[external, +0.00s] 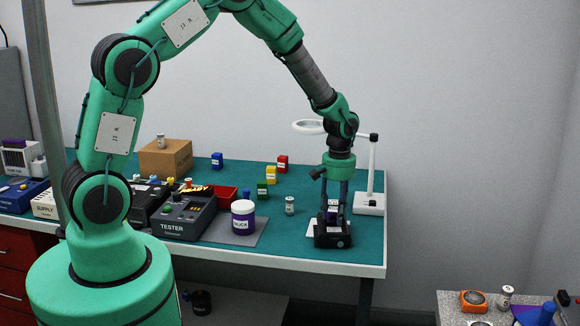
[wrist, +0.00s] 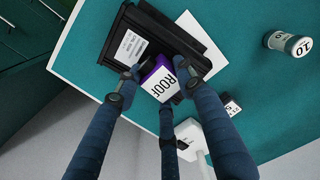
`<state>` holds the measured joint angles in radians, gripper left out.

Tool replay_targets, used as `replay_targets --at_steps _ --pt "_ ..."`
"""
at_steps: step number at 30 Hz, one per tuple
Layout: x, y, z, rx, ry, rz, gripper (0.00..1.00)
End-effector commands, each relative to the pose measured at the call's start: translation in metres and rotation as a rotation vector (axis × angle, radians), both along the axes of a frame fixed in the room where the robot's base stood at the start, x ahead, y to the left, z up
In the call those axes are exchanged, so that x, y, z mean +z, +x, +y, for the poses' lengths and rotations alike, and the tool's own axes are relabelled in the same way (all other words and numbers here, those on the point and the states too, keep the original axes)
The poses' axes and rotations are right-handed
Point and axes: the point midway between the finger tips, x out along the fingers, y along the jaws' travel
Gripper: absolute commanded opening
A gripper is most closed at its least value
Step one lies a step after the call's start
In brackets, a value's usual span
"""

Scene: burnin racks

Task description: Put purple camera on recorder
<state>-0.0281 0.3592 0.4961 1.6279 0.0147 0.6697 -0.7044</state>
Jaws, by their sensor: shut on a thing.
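The purple camera (wrist: 149,66) has a white label reading ROOF and sits between my gripper's fingers in the wrist view. It also shows small in the external view (external: 333,212), partly hidden by the fingers. My gripper (wrist: 160,72) is shut on it, pointing down at the table's right end (external: 335,208). The black box that looks like the recorder (external: 332,240) stands directly under the camera, and also shows in the wrist view (wrist: 118,45) with a white label. I cannot tell whether the camera touches its top.
A magnifier lamp's white base (external: 369,205) stands close right of my gripper. A small white-labelled jar (external: 290,206) stands to the left. The tester (external: 184,217) and a white tub (external: 243,217) are farther left. The table's front edge (external: 300,264) is near the recorder.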

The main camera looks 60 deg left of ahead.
Motion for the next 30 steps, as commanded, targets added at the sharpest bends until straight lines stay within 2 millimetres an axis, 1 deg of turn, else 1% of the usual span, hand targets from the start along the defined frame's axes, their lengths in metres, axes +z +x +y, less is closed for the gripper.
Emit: replay_targets --at_steps 3,4,6,15,20,26,30 --pt "-0.003 0.0 0.0 0.0 0.0 0.0 0.1" --pt "-0.003 0.0 0.0 0.0 0.0 0.0 0.42" --pt "-0.003 0.0 0.0 0.0 0.0 0.0 0.56" --pt "-0.002 0.0 0.0 0.0 0.0 0.0 0.57" --pt "0.002 0.0 0.0 0.0 0.001 -0.001 0.57" --pt "0.02 0.001 0.0 0.0 0.0 -0.003 0.57" --pt "0.041 0.002 0.0 0.0 0.0 -0.004 0.57"
